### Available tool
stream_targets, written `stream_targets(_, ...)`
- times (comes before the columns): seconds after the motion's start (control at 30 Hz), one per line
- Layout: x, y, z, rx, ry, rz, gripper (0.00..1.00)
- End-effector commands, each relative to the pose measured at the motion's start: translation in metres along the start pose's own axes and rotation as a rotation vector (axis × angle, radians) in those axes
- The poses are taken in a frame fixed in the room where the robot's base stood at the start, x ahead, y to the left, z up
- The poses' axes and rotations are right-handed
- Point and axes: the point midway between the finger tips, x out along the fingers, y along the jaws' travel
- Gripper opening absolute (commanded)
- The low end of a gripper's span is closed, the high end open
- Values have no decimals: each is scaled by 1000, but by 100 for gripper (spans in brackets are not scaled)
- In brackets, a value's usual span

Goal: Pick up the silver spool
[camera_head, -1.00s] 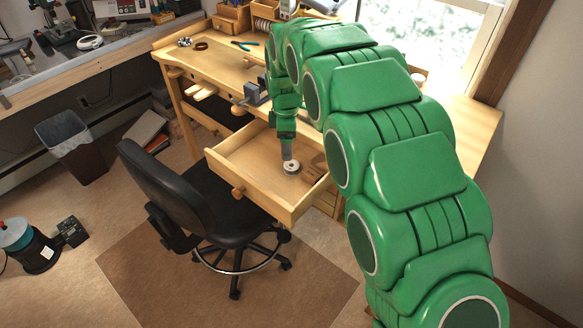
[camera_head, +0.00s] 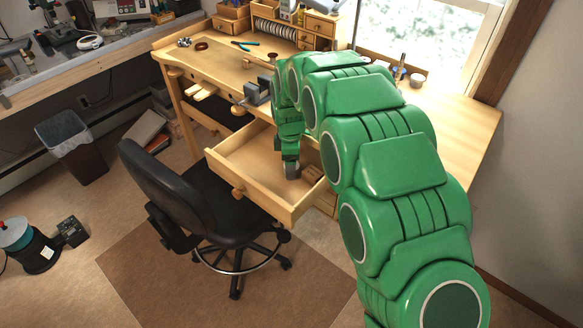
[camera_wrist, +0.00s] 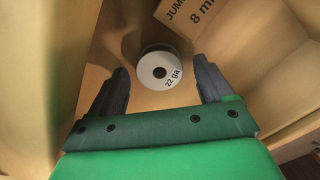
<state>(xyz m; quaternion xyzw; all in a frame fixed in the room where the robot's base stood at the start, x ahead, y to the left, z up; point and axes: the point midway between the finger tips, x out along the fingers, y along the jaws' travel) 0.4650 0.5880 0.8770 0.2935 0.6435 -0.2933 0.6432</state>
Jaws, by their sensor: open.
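The spool (camera_wrist: 160,71) shows in the wrist view with a pale round face, a dark centre hole and a "22 ga" label. It lies on the floor of the open wooden drawer (camera_head: 232,160). My gripper (camera_wrist: 161,72) is open, with one dark finger on each side of the spool and gaps between. I cannot tell how far the fingertips are above the drawer floor. In the head view my gripper (camera_head: 291,170) points down inside the drawer and largely hides the spool.
A cardboard box (camera_wrist: 210,20) marked "8 m" lies in the drawer just beyond the spool to the right. The drawer walls stand close around my gripper. A black chair (camera_head: 205,195) stands at the drawer's front left. The workbench top (camera_head: 205,60) is behind.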

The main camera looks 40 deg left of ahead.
Motion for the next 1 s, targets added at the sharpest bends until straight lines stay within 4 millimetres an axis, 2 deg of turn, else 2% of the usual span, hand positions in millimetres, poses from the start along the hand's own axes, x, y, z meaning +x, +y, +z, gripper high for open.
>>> stream_targets(0.13, 0, 0, 0, 0, 0, 0, 79)
stream_targets(0.5, 0, 0, 0, 0, 0, 0, 22)
stream_targets(0.53, 0, 0, 0, 0, 0, 0, 20)
stream_targets(0.8, -2, 0, 0, 0, 0, 0, 20)
stream_targets(1.0, -19, 1, 0, -1, -1, 3, 20)
